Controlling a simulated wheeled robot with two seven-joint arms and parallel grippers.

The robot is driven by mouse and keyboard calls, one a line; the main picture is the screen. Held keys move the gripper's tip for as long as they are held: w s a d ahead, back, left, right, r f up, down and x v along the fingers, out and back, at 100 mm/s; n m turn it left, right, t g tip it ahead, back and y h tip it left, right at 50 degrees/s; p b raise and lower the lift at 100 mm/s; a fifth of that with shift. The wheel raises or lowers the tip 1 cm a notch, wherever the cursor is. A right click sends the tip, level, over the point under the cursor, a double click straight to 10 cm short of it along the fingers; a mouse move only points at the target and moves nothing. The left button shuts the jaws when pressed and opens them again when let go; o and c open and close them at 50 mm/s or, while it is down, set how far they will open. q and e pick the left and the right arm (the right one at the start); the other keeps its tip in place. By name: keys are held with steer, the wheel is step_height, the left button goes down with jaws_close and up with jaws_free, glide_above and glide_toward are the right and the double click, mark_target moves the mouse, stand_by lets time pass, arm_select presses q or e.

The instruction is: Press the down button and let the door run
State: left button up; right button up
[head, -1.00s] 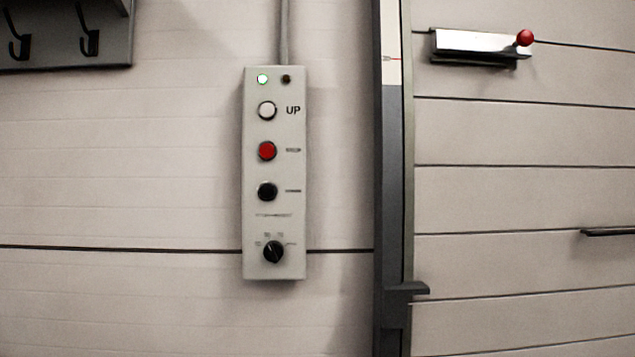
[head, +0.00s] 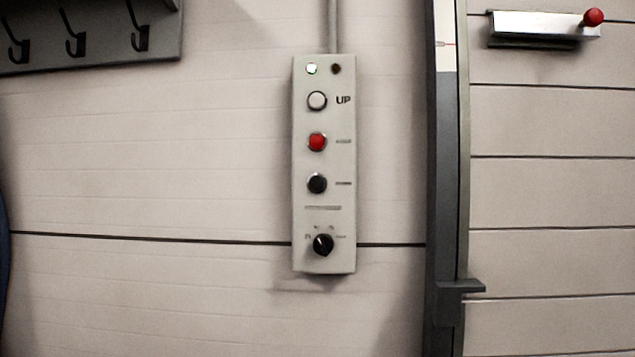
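A grey control box (head: 336,215) is fixed upright to the wall near the middle of the head view. From top to bottom it has a lit green lamp (head: 312,69) beside a dark lamp (head: 336,69), a white UP button (head: 317,100), a red button (head: 317,142), a black button (head: 317,183) with a small blurred label, and a black rotary knob (head: 323,244). The black button is the lowest of the buttons. The panelled door (head: 545,190) fills the right side. Neither of my grippers is in view, and nothing touches the box.
A dark vertical door rail (head: 445,190) with a bracket (head: 460,287) stands between box and door. A bolt with a red knob (head: 593,17) is on the door at upper right. A hook rack (head: 90,45) is at upper left. The wall around the box is clear.

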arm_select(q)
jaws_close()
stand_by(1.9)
